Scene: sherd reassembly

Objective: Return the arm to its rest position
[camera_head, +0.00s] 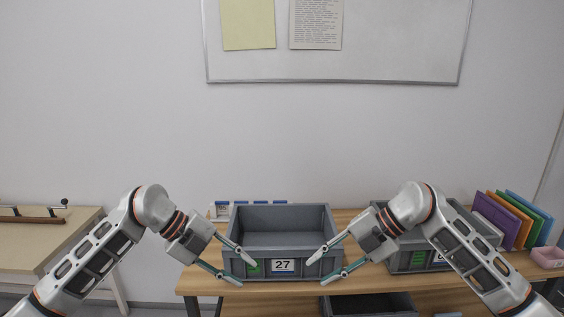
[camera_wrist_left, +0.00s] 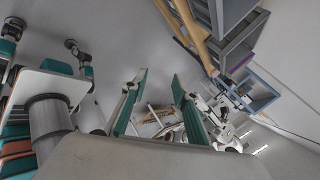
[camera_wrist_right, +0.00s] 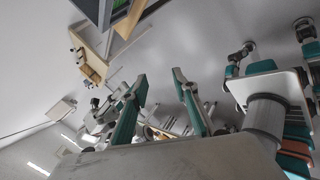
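My left gripper (camera_head: 246,271) is open and empty in front of the left side of the grey crate marked 27 (camera_head: 283,252). My right gripper (camera_head: 321,272) is open and empty in front of the crate's right side. In the left wrist view the two fingers of my left gripper (camera_wrist_left: 160,92) stand apart with nothing between them. In the right wrist view the fingers of my right gripper (camera_wrist_right: 162,92) stand apart with nothing between them. No sherd shows in any view. The crate's visible inside looks empty; its floor is partly hidden by the front wall.
The crate stands on a wooden table (camera_head: 193,281). A second grey crate (camera_head: 404,262) stands to the right, partly behind my right arm. Coloured folders (camera_head: 497,219) and a pink box (camera_head: 547,257) are at far right. A bench (camera_head: 60,240) stands at left. A dark bin (camera_head: 366,304) is below.

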